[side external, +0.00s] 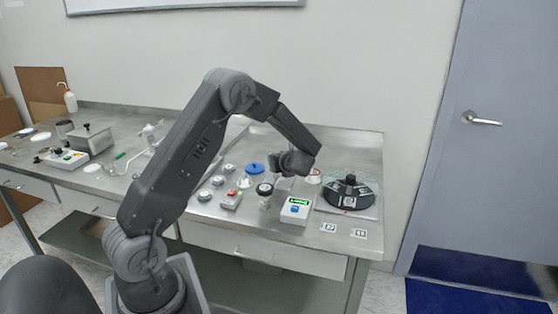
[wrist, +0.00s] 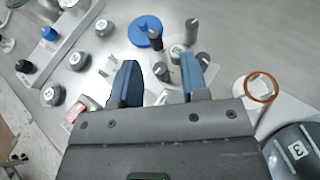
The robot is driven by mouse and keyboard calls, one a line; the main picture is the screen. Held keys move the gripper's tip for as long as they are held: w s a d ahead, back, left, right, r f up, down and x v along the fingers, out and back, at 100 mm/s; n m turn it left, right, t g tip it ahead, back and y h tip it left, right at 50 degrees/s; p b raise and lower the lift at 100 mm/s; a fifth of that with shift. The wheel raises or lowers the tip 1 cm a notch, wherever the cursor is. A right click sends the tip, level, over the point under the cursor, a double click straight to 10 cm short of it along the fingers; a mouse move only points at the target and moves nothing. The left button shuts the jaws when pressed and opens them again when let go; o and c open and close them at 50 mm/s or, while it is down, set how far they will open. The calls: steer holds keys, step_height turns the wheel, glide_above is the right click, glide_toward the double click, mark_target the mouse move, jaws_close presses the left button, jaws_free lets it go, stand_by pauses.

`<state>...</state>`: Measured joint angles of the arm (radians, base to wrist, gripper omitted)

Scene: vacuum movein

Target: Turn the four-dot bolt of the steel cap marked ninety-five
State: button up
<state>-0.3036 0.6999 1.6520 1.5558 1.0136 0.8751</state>
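Several round steel caps with pale tops stand on the metal bench; in the wrist view one is at the upper left (wrist: 104,28), one at the left (wrist: 52,97) and one beyond my fingers (wrist: 176,52). Their numbers and bolt dots are too small to read, so I cannot tell which is marked ninety-five. My gripper (wrist: 158,82) is open, its two blue-grey fingers apart, with nothing visibly held between them. In the side view my gripper (side external: 288,172) hangs low over the bench, near a row of caps (side external: 217,181).
A blue disc (wrist: 145,32) lies beyond the fingers, near dark upright posts (wrist: 192,30). A copper-rimmed cup (wrist: 262,86) and a black round fixture (side external: 349,191) stand to the right. A box with a green display (side external: 296,210) sits near the front edge.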

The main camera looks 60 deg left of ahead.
steer(key=v, duration=1.3)
steer(key=shift+d+r, duration=0.25)
steer(key=shift+d, duration=0.1)
steer(key=s+d+r+n+t+h, duration=0.1)
steer(key=s+d+r+n+h, duration=0.2)
steer(key=s+d+n, duration=0.3)
steer(key=s+d+r+n+t+h, duration=0.1)
steer(key=s+d+r+n+h, duration=0.2)
steer(key=s+d+n+h, duration=0.3)
steer(key=s+d+r+n+t+h, duration=0.2)
steer(key=s+d+r+n+h, duration=0.1)
steer(key=s+d+n, duration=0.4)
steer(key=s+d+h, duration=0.1)
steer(key=s+d, duration=0.1)
steer(key=s, duration=0.1)
steer(key=shift+r+h, duration=0.3)
steer(key=shift+r, duration=0.1)
